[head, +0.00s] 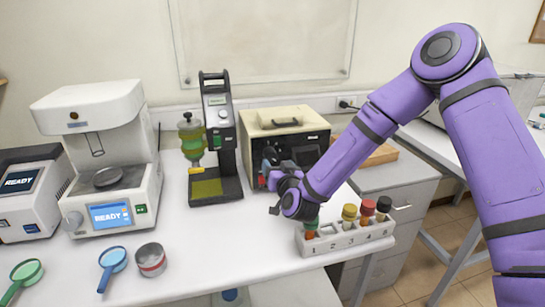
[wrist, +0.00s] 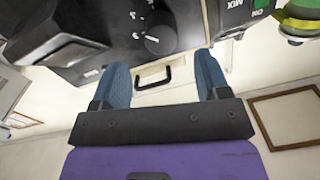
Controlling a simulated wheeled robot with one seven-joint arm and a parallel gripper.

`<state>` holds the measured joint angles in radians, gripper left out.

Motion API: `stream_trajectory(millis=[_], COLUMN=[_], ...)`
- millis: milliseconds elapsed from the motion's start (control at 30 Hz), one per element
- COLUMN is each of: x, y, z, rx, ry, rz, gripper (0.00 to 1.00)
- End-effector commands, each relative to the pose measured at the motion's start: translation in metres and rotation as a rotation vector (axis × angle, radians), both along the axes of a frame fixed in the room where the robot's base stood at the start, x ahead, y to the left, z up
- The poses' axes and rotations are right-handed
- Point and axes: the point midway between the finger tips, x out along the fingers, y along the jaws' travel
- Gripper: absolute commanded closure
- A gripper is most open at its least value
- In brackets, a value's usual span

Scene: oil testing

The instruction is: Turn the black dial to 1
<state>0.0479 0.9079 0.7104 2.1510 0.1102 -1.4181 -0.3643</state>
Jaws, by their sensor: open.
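The black dial (wrist: 160,34) is round with a white pointer line and sits on a dark front panel (wrist: 110,22) with small white marks around it. My gripper (wrist: 162,60) shows two blue fingers spread apart, with nothing between them. The dial appears just beyond the fingertips, and no contact is visible. In the head view my gripper (head: 268,170) is in front of the beige box with the black front (head: 312,150). The gripper and wrist hide part of that front, and I cannot make out the dial there. The number at the pointer is too small to read.
A mixer stand (head: 220,130) with a green vessel (head: 190,140) is close left of my gripper. A white rack (head: 345,238) with several capped vials is below my forearm. A white machine (head: 105,150) stands left.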

Motion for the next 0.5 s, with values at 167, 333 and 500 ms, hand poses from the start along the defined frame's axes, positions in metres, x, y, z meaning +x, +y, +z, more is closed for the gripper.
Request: stream_trajectory(millis=[167,333,500], x=[0.032,0.053,0.064], y=[0.01,0.017,0.02], z=[0.0,0.0,0.0], rx=[0.002,0.001,0.001], ry=[0.0,0.0,0.001], rz=[-0.001,0.0,0.0], gripper=[0.31,0.31,0.31])
